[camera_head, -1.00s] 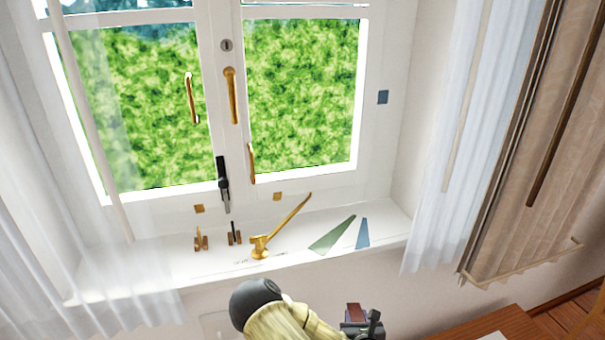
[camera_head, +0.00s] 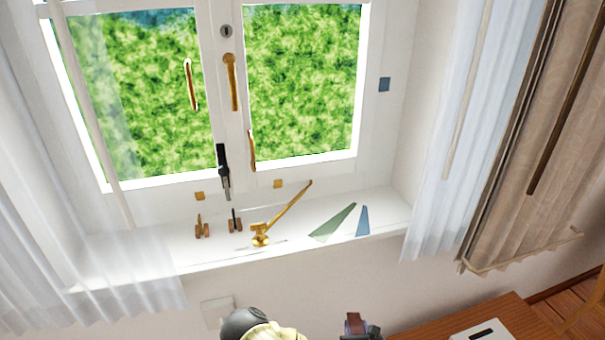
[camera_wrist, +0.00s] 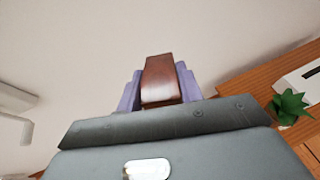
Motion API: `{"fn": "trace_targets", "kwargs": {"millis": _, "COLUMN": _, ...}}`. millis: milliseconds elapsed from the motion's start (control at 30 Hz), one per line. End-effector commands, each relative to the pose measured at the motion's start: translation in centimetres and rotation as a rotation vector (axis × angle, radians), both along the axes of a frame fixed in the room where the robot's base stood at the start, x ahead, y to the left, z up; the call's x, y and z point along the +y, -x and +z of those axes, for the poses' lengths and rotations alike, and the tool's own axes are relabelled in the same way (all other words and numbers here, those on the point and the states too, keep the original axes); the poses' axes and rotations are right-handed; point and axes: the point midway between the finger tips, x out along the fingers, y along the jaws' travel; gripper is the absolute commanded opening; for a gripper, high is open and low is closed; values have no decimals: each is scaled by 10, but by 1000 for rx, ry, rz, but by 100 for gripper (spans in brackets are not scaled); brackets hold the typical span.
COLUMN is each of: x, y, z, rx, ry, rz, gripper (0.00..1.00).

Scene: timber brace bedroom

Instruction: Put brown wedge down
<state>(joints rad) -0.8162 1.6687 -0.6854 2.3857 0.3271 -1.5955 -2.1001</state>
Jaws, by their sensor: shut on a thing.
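The brown wedge (camera_wrist: 160,80) is held between the purple-grey fingers of my gripper (camera_wrist: 160,92) in the wrist view. In the head view the wedge (camera_head: 354,323) shows at the bottom edge, with my gripper (camera_head: 362,328) around it. My gripper is shut on the wedge, below the window sill and just left of the wooden furniture top. Part of the wedge is hidden between the fingers.
The white sill (camera_head: 180,254) carries a brass stay (camera_head: 262,234), a green wedge (camera_head: 333,223), a blue wedge (camera_head: 362,220) and small brown pieces. A wooden top (camera_head: 470,322) at lower right holds a white box (camera_head: 482,332); a plant (camera_wrist: 288,104) stands nearby. Curtains hang at both sides.

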Motion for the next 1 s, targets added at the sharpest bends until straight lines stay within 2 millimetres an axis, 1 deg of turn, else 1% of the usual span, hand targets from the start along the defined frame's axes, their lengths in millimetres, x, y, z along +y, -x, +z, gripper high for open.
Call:
{"fn": "trace_targets", "kwargs": {"millis": 233, "x": 0, "y": 0, "z": 3, "rx": 0, "ry": 0, "rz": 0, "gripper": 14}}
{"fn": "trace_targets", "kwargs": {"millis": 367, "x": 0, "y": 0, "z": 18, "rx": 0, "ry": 0, "rz": 0, "gripper": 14}}
{"fn": "trace_targets", "kwargs": {"millis": 467, "x": 0, "y": 0, "z": 37, "rx": 0, "ry": 0, "rz": 1, "gripper": 14}}
{"fn": "trace_targets", "kwargs": {"millis": 600, "x": 0, "y": 0, "z": 70, "rx": 0, "ry": 0, "rz": 1, "gripper": 14}}
{"fn": "trace_targets", "kwargs": {"millis": 900, "x": 1, "y": 0, "z": 136, "rx": -1, "ry": 1, "rz": 1, "gripper": 14}}
{"fn": "trace_targets", "kwargs": {"millis": 1000, "x": 1, "y": 0, "z": 155, "rx": -1, "ry": 1, "rz": 1, "gripper": 14}}
